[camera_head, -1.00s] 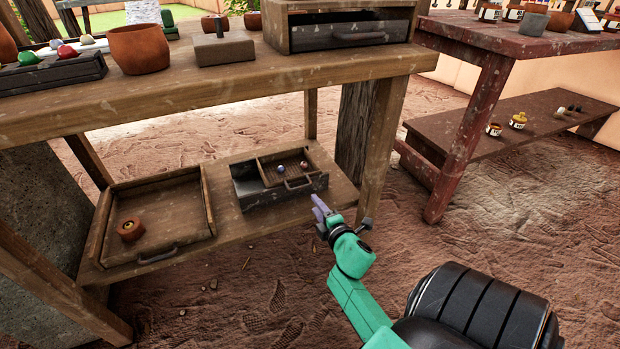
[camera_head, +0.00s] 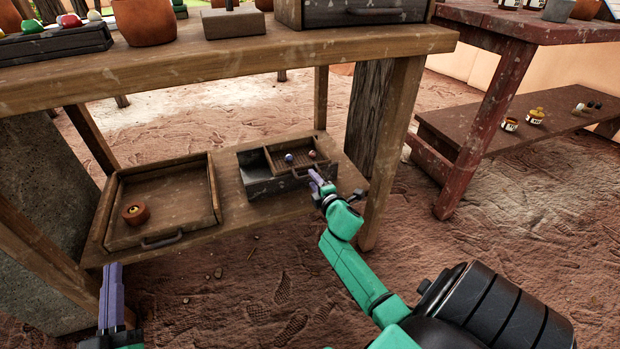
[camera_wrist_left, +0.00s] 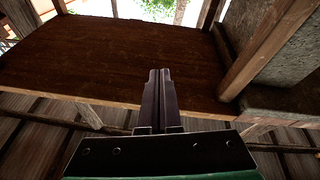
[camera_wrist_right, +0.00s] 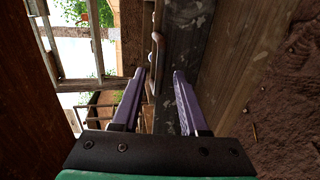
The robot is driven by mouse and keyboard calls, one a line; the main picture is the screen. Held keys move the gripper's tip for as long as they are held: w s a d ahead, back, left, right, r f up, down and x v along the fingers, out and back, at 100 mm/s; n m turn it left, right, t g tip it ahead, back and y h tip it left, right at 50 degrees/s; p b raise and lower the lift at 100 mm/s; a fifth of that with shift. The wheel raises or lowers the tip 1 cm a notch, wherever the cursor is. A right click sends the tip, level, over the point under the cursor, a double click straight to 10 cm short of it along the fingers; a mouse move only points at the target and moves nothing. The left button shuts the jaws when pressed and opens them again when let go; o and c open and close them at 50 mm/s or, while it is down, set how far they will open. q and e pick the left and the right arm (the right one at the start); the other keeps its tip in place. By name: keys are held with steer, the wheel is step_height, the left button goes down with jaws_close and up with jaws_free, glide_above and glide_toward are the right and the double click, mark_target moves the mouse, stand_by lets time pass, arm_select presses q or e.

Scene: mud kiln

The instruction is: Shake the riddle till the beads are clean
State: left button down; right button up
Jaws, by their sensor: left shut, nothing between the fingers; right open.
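The riddle (camera_head: 284,164), a small wooden sieve with a looped handle, rests in a dark grey box (camera_head: 262,184) on the bench's lower shelf. Two beads, one bluish (camera_head: 289,157) and one reddish (camera_head: 312,154), lie in it. My right gripper (camera_head: 314,179) is open at the riddle's front, close to its handle. In the right wrist view the handle (camera_wrist_right: 157,62) shows ahead, between the lines of the open fingers (camera_wrist_right: 158,88). My left gripper (camera_head: 112,270) is shut and empty, low at the front left; its closed fingers show in the left wrist view (camera_wrist_left: 159,75).
A shallow wooden tray (camera_head: 188,232) with a small clay pot (camera_head: 135,213) stands left on the lower shelf. The bench top (camera_head: 200,62) overhangs the shelf, and a post (camera_head: 392,150) stands right of my right gripper. A red table (camera_head: 490,125) is further right.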

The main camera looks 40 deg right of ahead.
steer(key=shift+b+x, duration=0.45)
steer(key=shift+x, duration=0.6)
steer(key=shift+b+x, duration=0.35)
steer(key=shift+x, duration=0.45)
arm_select(q)
step_height(320, 180, up, 17)
steer(key=s+a+m+t+h, duration=0.1)
steer(key=s+a+t+h, duration=0.1)
steer(key=t, duration=0.3)
steer(key=shift+a+r+m+h, duration=0.2)
steer(key=shift+m+h, duration=0.2)
steer(key=shift+h, duration=0.2)
arm_select(e)
steer(key=shift+c, duration=0.2)
jaws_close()
arm_select(q)
steer(key=shift+f, duration=0.1)
